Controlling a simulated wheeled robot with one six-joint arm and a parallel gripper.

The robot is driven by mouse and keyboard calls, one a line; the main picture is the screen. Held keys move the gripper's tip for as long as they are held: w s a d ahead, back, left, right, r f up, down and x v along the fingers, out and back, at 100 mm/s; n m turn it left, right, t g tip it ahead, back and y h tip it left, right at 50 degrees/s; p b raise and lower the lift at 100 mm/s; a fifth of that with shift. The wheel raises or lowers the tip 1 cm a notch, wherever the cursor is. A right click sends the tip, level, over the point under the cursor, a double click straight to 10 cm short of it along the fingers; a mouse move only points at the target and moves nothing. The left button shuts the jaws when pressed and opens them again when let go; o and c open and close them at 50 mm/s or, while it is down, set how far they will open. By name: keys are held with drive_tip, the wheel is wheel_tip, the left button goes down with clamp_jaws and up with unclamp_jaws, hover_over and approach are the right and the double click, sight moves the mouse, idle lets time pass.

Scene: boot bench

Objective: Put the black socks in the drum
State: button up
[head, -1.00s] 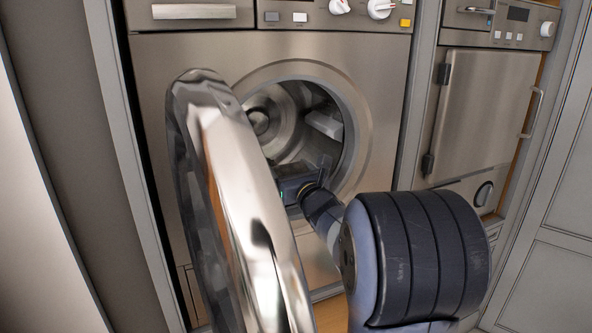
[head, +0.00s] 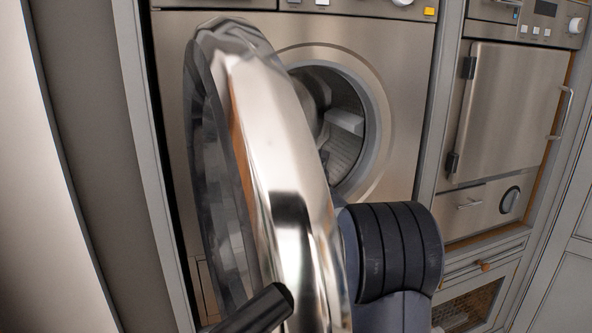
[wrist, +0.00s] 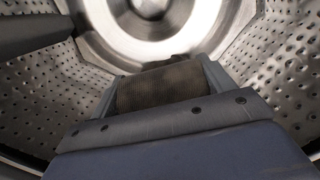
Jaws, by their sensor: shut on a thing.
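The washer's drum (head: 345,150) shows through its round opening in the head view, partly covered by the open door. Its perforated metal walls (wrist: 285,70) fill the wrist view. My gripper (wrist: 160,85) is inside the drum, facing its round metal back. It is shut on a dark, brownish ribbed cloth, which looks like the black socks (wrist: 158,90). The cloth sits between the two grey fingers. In the head view the gripper and the cloth are hidden behind the door and my arm.
The open round door (head: 275,165) with its shiny rim stands close in front, left of the opening. A drum paddle (wrist: 30,35) juts in at upper left in the wrist view. A second appliance with a shut metal door (head: 515,110) stands to the right.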

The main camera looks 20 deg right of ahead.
drive_tip(key=o, duration=1)
drive_tip(key=s+b, duration=0.1)
drive_tip(key=s, duration=0.2)
drive_tip(key=s+b, duration=0.1)
drive_tip(key=s, duration=0.3)
drive_tip(key=s+f+b, duration=0.1)
drive_tip(key=s, duration=0.2)
drive_tip(key=shift+s+f, duration=0.1)
drive_tip(key=shift+s, duration=0.25)
